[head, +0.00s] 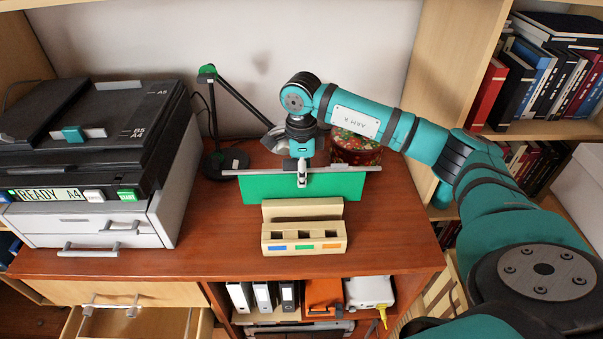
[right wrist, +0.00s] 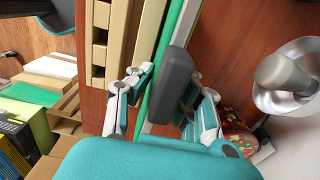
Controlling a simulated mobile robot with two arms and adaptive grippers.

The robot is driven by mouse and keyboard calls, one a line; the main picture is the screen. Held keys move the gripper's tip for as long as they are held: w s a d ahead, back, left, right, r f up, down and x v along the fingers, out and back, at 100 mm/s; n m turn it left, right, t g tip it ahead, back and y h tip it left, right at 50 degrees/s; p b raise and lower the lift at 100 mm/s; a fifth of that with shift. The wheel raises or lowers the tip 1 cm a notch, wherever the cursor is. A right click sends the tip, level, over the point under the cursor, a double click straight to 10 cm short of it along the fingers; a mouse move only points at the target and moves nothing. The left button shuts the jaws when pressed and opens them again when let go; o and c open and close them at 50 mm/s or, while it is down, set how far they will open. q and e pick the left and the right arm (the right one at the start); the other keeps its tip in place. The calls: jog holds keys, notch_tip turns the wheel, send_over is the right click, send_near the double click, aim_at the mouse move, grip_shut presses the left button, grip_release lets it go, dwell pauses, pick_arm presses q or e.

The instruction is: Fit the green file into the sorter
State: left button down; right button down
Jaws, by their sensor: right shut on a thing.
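The green file (head: 330,186) hangs upright from a grey rail that sticks out at both ends. My right gripper (head: 302,178) is shut on the file's top middle. In the right wrist view the fingers (right wrist: 160,95) close on both sides of the green file (right wrist: 158,75) and its grey grip. The sorter (head: 304,249) is a beige block on the desk with several slots and blue, orange and green labels on its front. It also shows in the right wrist view (right wrist: 121,50). The file is behind the sorter's taller back part, apart from the slots. My left gripper is not in view.
A printer (head: 85,150) fills the desk's left side. A desk lamp (head: 216,160) and a patterned red tin (head: 354,148) stand behind the file. The wooden desk top (head: 390,240) is clear right of the sorter. Binders (head: 263,295) stand on the shelf below.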

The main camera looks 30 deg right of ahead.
jog(key=shift+f+b, duration=1.25)
jog(key=shift+f, duration=0.5)
jog(key=c, duration=1.2)
grip_release()
jog(key=shift+r, duration=0.1)
notch_tip(320, 180, up, 12)
jog(key=shift+f, duration=0.1)
